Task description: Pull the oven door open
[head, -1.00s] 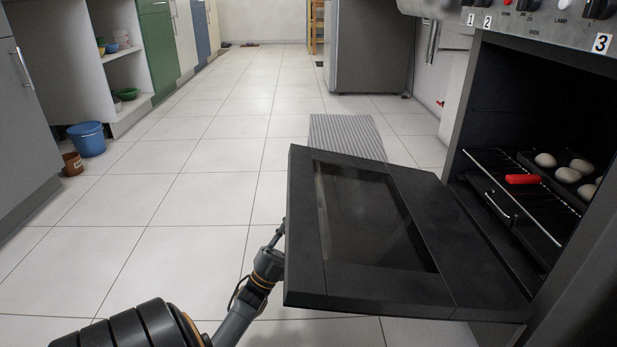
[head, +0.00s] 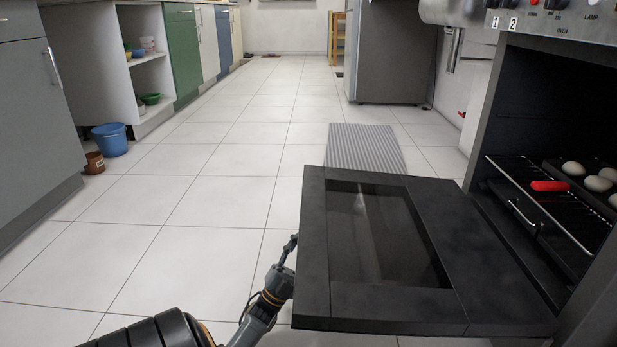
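The black oven door (head: 385,318) is swung down and lies nearly level in front of the oven (head: 500,120), hinged at the right. Its dark glass window faces up. One gripper (head: 290,246) is at the door's outer left edge, on an arm coming from the bottom left, which I take as my left. Its fingertips are partly hidden at or behind the door edge, so I cannot tell whether they hold anything. My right gripper is not in view. Inside the oven, a tray (head: 556,167) with several pale round pieces and a red-handled item (head: 550,186) sits on a wire rack (head: 513,166).
A grey striped mat (head: 362,148) lies on the tiled floor beyond the door. A blue bucket (head: 110,140) and a brown pot (head: 94,163) stand by the left cabinets. A fridge (head: 400,55) stands at the back. The middle floor is clear.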

